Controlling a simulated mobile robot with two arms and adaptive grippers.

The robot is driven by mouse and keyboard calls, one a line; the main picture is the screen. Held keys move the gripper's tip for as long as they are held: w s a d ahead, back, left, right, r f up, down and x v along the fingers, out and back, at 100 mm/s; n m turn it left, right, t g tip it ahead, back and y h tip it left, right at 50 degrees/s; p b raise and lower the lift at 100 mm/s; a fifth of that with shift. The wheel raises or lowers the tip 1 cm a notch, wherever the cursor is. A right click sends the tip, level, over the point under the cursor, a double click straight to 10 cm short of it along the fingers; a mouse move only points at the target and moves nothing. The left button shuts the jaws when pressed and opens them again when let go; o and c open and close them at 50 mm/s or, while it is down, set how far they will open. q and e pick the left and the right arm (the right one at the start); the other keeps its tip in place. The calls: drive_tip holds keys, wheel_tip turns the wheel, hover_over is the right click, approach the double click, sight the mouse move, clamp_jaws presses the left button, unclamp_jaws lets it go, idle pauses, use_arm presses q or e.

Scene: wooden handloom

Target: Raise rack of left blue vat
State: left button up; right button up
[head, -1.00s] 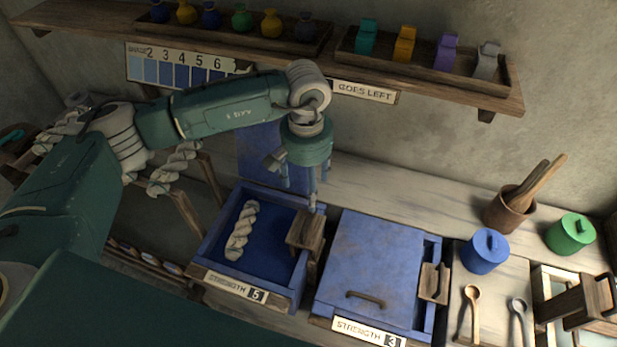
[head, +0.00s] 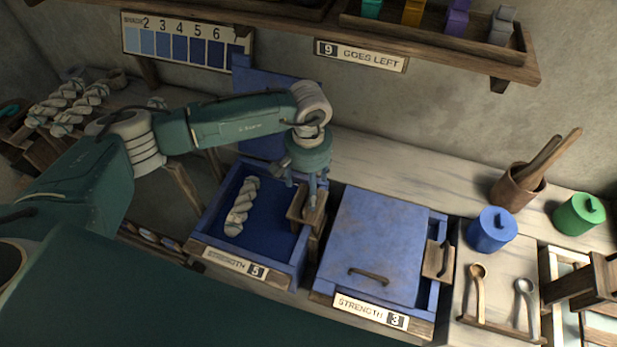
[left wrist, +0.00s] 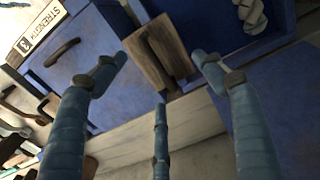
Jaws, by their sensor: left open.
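The left blue vat (head: 284,276), labelled strength 5, stands open with its blue lid (head: 262,90) upright behind it. A pale twisted skein (head: 241,207) lies inside on the dark blue; it also shows in the left wrist view (left wrist: 250,14). A wooden rack handle (head: 299,212) sits at the vat's right edge. My left gripper (head: 312,198) is over this handle, fingers pointing down. In the left wrist view its fingers (left wrist: 160,75) are spread around the wooden handle (left wrist: 158,52), with gaps visible. My right gripper is out of view.
A closed blue vat (head: 372,245) labelled strength 3 stands close on the right, with its own wooden handle (head: 437,260). Blue (head: 491,232) and green (head: 579,215) pots and spoons (head: 479,295) lie further right. A shelf (head: 450,55) overhangs the back.

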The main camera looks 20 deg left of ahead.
sight(308, 193)
use_arm(q)
wheel_tip(308, 193, down, 5)
drive_tip(key=shift+r+b, duration=0.2)
drive_tip(key=shift+b, duration=1.05)
drive_tip(key=shift+r, duration=0.25)
drive_tip(key=shift+f+b, duration=0.4)
drive_tip(key=shift+b, duration=0.1)
drive_tip(key=shift+r, duration=0.1)
clamp_jaws()
drive_tip(key=shift+r, duration=0.15)
